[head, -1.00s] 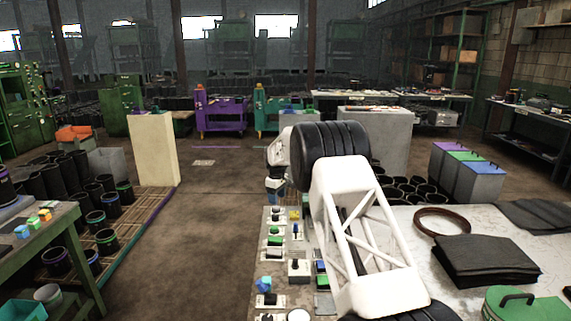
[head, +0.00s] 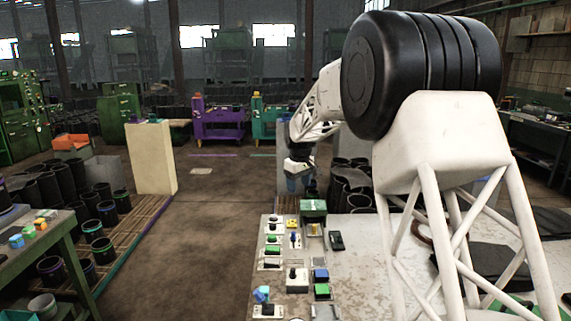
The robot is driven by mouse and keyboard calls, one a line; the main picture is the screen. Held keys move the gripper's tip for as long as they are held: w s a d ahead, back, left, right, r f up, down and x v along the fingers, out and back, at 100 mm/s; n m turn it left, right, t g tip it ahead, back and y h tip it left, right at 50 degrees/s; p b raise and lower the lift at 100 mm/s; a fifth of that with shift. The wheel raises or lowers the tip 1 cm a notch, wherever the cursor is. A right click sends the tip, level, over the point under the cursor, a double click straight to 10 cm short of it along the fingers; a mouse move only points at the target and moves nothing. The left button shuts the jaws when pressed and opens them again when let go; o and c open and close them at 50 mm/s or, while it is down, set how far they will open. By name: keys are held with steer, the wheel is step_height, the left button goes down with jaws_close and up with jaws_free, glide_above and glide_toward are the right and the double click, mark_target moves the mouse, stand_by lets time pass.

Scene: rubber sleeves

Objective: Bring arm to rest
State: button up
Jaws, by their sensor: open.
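My white arm fills the right side of the head view, with its black ribbed elbow high up. The forearm reaches away and bends down at the wrist. My gripper (head: 298,182) hangs at its far end, beyond the back edge of the workbench (head: 352,255). It is small and dark there, with bluish parts at its tip. The jaws are open; no held object can be made out.
A control panel with several buttons and levers (head: 296,275) lines the bench's left edge. Black sheets (head: 552,222) lie at right, partly behind my arm. A cream block (head: 152,158) and several black sleeves stand left. The floor aisle (head: 205,240) is clear.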

steer(key=s+d+r+m, duration=0.1)
steer(key=s+d+r, duration=0.2)
steer(key=s, duration=0.7)
steer(key=s+d+r+m+t, duration=0.1)
steer(key=s+d+r+m, duration=0.15)
steer(key=s, duration=0.85)
steer(key=s+d+r+m, duration=0.1)
steer(key=s+d+r, duration=0.3)
steer(key=s, duration=0.6)
steer(key=s+d+f+m, duration=0.1)
steer(key=s+f, duration=0.1)
steer(key=s, duration=0.8)
steer(key=s+d+f+m, duration=0.1)
steer(key=s+d+f, duration=0.1)
steer(key=s, duration=0.8)
steer(key=s+d+f+m, duration=0.1)
steer(key=s+f+m, duration=0.1)
steer(key=s, duration=0.8)
steer(key=shift+s+d+f+t, duration=0.2)
steer(key=shift+f+t, duration=0.2)
steer(key=shift+f, duration=0.4)
